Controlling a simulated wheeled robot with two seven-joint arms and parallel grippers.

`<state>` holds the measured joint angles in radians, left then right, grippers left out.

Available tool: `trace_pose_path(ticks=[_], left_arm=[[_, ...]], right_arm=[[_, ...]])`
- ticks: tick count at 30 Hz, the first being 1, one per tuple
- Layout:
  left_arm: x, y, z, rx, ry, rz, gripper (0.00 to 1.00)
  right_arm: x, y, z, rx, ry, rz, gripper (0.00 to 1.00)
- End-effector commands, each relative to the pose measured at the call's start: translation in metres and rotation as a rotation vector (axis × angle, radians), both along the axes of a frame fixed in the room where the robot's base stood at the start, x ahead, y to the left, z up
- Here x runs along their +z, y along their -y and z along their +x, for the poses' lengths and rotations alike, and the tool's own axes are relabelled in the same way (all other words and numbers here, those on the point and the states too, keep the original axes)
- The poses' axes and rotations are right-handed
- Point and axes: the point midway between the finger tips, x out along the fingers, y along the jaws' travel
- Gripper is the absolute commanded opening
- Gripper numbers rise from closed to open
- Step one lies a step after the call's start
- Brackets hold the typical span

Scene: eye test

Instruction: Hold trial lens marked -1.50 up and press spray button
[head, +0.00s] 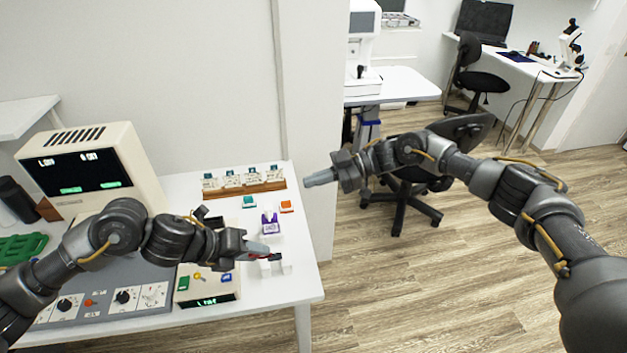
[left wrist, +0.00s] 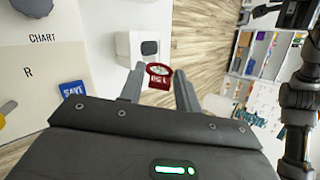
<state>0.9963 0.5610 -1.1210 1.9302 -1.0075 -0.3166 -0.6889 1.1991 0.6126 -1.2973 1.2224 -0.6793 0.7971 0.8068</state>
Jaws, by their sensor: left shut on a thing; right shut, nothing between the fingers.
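A red trial lens (left wrist: 159,72) with a ring and a small tab sits between the fingertips of my left gripper (left wrist: 158,88) in the left wrist view. The mark on its tab is too small to read surely. In the head view my left gripper (head: 266,251) is shut on it above the table's right part. A white block with a dark button-like top (left wrist: 150,47) stands just beyond the fingers; I cannot tell if it is the spray button. My right gripper (head: 320,178) is shut and empty, in the air right of the table near the wall corner.
A wooden rack (head: 245,191) holds several lens cards behind a purple-and-white bottle (head: 270,224). A cream box (head: 208,292) with coloured buttons, a grey control panel (head: 150,296) and a monitor (head: 88,165) fill the left. Free floor and an office chair (head: 400,205) lie to the right.

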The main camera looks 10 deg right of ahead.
Motion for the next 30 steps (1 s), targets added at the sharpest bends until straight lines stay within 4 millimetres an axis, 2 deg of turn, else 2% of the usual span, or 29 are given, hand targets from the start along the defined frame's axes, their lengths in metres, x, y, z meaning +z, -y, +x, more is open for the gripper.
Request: trace_pose_path(ticks=[11,16,24,30], left_arm=[[0.000,0.000,0.000,0.000,0.000,0.000,0.12],[0.000,0.000,0.000,0.000,0.000,0.000,0.12],[0.000,0.000,0.000,0.000,0.000,0.000,0.12],[0.000,0.000,0.000,0.000,0.000,0.000,0.12]], right_arm=[[0.001,0.004,0.000,-0.001,0.000,-0.001,0.00],[0.006,0.027,0.001,-0.004,0.000,-0.001,0.00],[0.020,0.082,0.001,-0.004,0.001,-0.002,0.00],[0.026,0.109,0.000,-0.001,-0.001,-0.001,0.00]])
